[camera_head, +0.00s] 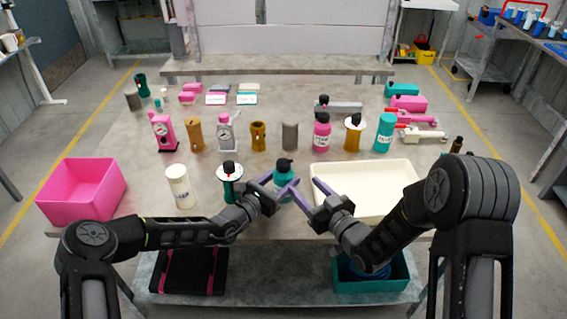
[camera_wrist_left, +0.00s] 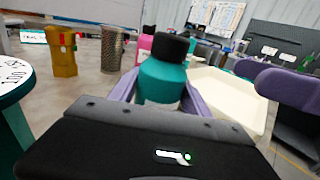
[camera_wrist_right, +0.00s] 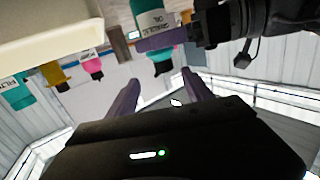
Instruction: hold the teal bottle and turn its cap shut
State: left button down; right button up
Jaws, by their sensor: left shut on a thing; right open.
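The teal bottle (camera_head: 284,183) stands upright near the front middle of the table, with its black cap (camera_head: 284,165) on top. My left gripper (camera_head: 277,185) is shut around its body, below the cap. In the left wrist view the bottle (camera_wrist_left: 163,82) sits between the purple fingers, with the cap (camera_wrist_left: 168,47) clear above them. My right gripper (camera_head: 306,188) is open and empty just right of the bottle, apart from it. In the right wrist view, which is upside down, the bottle (camera_wrist_right: 150,18) and its cap (camera_wrist_right: 162,66) show beyond the open fingers (camera_wrist_right: 165,88).
A cream tray (camera_head: 395,172) lies close on the right, behind my right gripper. A dark-green dispenser (camera_head: 230,187) and a cream canister (camera_head: 179,188) stand left of the bottle. A pink bin (camera_head: 82,190) is far left. Several bottles and pumps, including a pink bottle (camera_head: 321,133), stand farther back.

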aim_at(287, 167)
jog(key=shift+s+r+n+y, duration=0.3)
jog(key=shift+s+r+y, duration=0.1)
jog(key=shift+r, duration=0.05)
jog(key=x, duration=1.2)
jog(key=shift+r, duration=0.2)
jog(key=shift+c, duration=0.5)
grip_shut()
